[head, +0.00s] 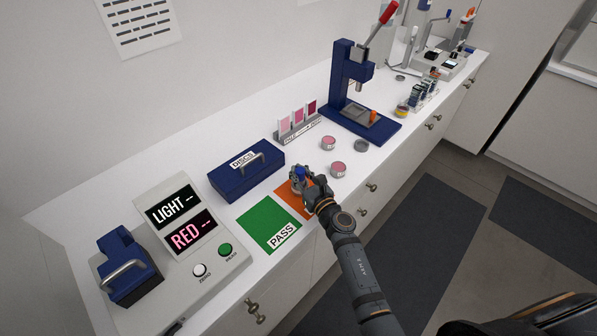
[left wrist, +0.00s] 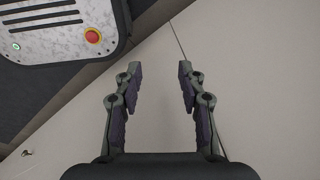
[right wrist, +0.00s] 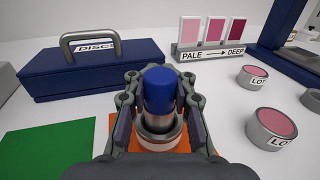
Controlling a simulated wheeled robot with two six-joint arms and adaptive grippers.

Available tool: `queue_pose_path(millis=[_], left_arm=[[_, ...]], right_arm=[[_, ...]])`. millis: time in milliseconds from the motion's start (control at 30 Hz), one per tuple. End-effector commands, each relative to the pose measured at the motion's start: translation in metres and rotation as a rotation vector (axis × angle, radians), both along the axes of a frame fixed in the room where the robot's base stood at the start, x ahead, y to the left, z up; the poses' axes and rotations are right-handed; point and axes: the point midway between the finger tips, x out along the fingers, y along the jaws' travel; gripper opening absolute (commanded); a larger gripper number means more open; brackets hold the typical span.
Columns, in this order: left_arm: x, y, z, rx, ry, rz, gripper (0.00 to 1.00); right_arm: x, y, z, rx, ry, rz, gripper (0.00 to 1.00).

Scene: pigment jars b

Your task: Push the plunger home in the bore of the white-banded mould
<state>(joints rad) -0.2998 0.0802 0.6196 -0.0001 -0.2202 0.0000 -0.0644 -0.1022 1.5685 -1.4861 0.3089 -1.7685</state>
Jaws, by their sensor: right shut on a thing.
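The plunger has a blue knob (right wrist: 160,88) and a steel shaft, and it stands upright in the right wrist view. Below it is a round metal mould (right wrist: 160,142) with a pale band, on the orange mat (right wrist: 118,124). The shaft meets the top of the mould, with some steel showing below the knob; I cannot tell how deep it sits. My right gripper (right wrist: 160,98) is shut on the plunger, one finger on each side. The blue knob also shows in the head view (head: 300,173). My left gripper (left wrist: 160,78) is open and empty, away from the counter.
A green PASS mat (head: 268,226) lies left of the orange one. A blue DISCS box (head: 240,182) stands behind. Pink-filled tins (head: 338,169) and a shade card rack (head: 298,135) are to the right, with a blue press (head: 345,85) beyond. A LIGHT/RED meter is front left.

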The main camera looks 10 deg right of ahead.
Motion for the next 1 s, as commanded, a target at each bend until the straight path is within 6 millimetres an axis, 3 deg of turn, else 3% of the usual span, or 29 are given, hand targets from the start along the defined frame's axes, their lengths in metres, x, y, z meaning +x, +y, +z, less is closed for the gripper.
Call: queue_pose_path(millis=[433, 467, 667, 1000], left_arm=[[0.0, 0.0001, -0.0125, 0.0, 0.0, 0.0, 0.4], [0.0, 0.0001, -0.0115, 0.0, 0.0, 0.0, 0.4], [0.0001, 0.0, -0.0109, 0.0, 0.0, 0.0, 0.4], [-0.0011, 0.0014, -0.0109, 0.001, 0.001, 0.0, 0.4]], right_arm=[[0.0001, -0.0001, -0.0119, 0.0, -0.001, 0.0, 0.0], [0.0001, -0.0001, -0.0107, 0.0, -0.001, 0.0, 0.22], [0.0001, 0.0, -0.0104, 0.0, -0.001, 0.0, 0.49], [-0.0019, -0.0006, -0.0116, 0.0, 0.001, 0.0, 0.52]])
